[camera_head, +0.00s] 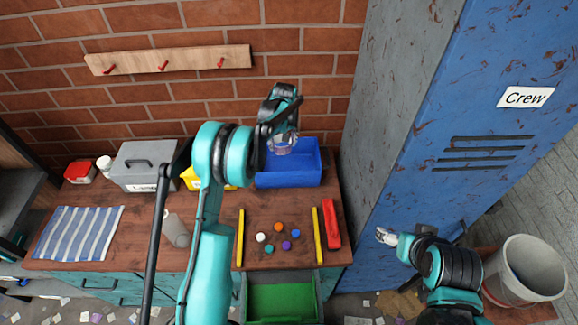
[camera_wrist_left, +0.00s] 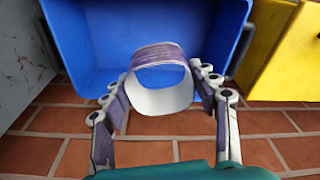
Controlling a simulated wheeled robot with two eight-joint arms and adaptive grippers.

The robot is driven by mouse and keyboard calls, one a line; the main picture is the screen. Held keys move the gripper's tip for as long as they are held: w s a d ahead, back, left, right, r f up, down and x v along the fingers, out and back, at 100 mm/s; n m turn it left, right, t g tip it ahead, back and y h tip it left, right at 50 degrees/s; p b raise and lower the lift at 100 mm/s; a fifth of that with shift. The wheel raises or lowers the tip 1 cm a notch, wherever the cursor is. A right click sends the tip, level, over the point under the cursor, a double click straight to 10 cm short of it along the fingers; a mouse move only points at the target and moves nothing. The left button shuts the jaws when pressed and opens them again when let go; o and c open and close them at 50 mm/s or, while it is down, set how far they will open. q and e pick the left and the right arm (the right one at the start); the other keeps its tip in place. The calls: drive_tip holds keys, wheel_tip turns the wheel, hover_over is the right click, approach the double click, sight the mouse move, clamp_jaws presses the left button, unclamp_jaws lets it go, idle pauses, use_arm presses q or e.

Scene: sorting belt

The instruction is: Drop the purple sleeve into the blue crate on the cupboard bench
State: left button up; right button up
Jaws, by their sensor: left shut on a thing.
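The purple sleeve (camera_wrist_left: 158,55) is a short open ring, purple with print outside and white inside. My left gripper (camera_wrist_left: 160,82) is shut on it, with one finger on each side. In the head view my left gripper (camera_head: 283,138) holds the sleeve (camera_head: 281,148) over the back part of the blue crate (camera_head: 290,180), which stands at the back right of the wooden bench. In the left wrist view the open crate (camera_wrist_left: 85,30) lies behind the sleeve. My right gripper (camera_head: 386,236) is low in front of the blue locker; its jaw opening is too small to judge.
A yellow bin (camera_head: 192,180) stands left of the crate, partly hidden by my left arm. A grey toolbox (camera_head: 140,172) is farther left. Several coloured discs lie between two yellow strips (camera_head: 318,235) at the front. The locker (camera_head: 440,150) rises close on the right.

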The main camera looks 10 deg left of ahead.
use_arm(q)
drive_tip(key=o, duration=0.7)
drive_tip(key=shift+r, duration=0.15)
drive_tip(key=r, duration=0.4)
drive_tip(key=s+r, duration=0.1)
drive_tip(key=r, duration=0.2)
drive_tip(key=d+r, duration=0.1)
drive_tip(key=r, duration=0.3)
drive_tip(key=shift+s+r, duration=0.25)
drive_tip(key=shift+r, duration=0.05)
